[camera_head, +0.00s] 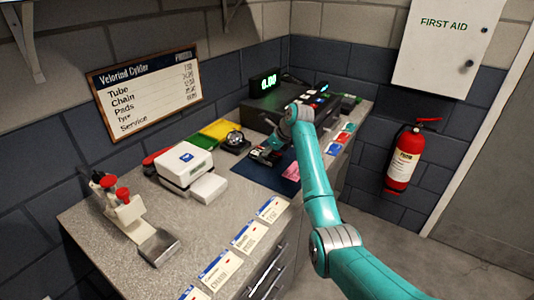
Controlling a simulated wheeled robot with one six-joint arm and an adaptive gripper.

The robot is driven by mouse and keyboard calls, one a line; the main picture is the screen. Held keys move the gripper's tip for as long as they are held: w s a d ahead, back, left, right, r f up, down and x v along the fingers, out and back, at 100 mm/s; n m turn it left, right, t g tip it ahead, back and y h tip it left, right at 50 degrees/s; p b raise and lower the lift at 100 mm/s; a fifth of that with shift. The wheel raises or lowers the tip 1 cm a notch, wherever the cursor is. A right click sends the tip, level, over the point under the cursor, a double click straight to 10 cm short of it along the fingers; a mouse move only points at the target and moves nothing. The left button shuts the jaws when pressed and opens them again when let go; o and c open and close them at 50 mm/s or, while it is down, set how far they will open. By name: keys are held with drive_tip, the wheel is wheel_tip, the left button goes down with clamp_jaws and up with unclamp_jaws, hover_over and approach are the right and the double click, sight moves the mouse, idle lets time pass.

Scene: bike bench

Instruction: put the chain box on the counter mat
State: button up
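The counter mat (258,172) is a flat dark blue sheet on the counter, left of my arm. My gripper (262,155) is low over the far part of the mat, small and dark in this view. Whether its fingers are open, or shut on something, cannot be made out. A pink item (291,172) lies on the right part of the mat, partly hidden by my arm. I cannot pick out the chain box with certainty; my gripper and arm hide part of the mat and the counter behind it.
A silver bell (235,140) and yellow and green trays (215,131) stand left of the gripper. A white printer-like device (184,164) and a red-knobbed device (122,205) are farther left. A register with a green display (265,82) stands behind. Price cards (250,236) line the front edge.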

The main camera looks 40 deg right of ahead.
drive_tip(key=shift+f, duration=0.1)
drive_tip(key=o, duration=1.4)
drive_tip(key=v, duration=1.2)
